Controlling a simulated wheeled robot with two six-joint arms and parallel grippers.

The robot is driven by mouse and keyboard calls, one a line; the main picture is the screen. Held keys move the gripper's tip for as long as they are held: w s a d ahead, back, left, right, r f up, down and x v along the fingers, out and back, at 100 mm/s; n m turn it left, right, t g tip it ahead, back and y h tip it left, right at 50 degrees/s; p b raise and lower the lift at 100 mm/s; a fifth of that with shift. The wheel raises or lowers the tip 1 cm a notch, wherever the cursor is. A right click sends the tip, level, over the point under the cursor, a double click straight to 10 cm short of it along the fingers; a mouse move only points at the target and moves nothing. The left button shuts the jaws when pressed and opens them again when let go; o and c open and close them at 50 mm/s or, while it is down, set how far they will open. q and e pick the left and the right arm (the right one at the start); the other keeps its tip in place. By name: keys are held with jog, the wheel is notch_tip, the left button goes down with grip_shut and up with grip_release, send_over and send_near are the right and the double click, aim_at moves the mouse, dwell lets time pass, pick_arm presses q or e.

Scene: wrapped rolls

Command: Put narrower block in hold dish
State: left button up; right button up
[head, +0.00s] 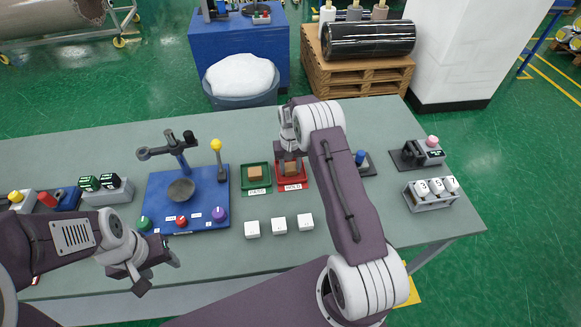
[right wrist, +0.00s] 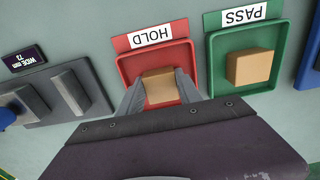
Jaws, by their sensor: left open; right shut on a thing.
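The red hold dish (head: 279,179) stands on the table, and its HOLD label shows in the right wrist view (right wrist: 123,68). My right gripper (head: 290,160) is over it, shut on a tan block (right wrist: 160,86). The block is inside the dish's outline between both fingers; I cannot tell whether it touches the floor of the dish. The other tan block (right wrist: 252,67) sits in the green PASS dish (right wrist: 214,63), left of the red dish in the head view (head: 244,184). My left gripper (head: 158,268) is open and empty near the table's front left.
A width gauge (right wrist: 60,95) with a small display stands beside the red dish. Three white cubes (head: 279,225) lie in front of the dishes. A blue panel (head: 160,200) with a bowl, knobs and a yellow-topped post is left. A numbered roller rack (head: 432,195) is right.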

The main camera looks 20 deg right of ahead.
jog(key=o, duration=1.4)
jog(key=shift+o, duration=0.2)
notch_tip(320, 180, up, 9)
jog(key=shift+r+b, duration=0.1)
jog(key=shift+b, duration=0.65)
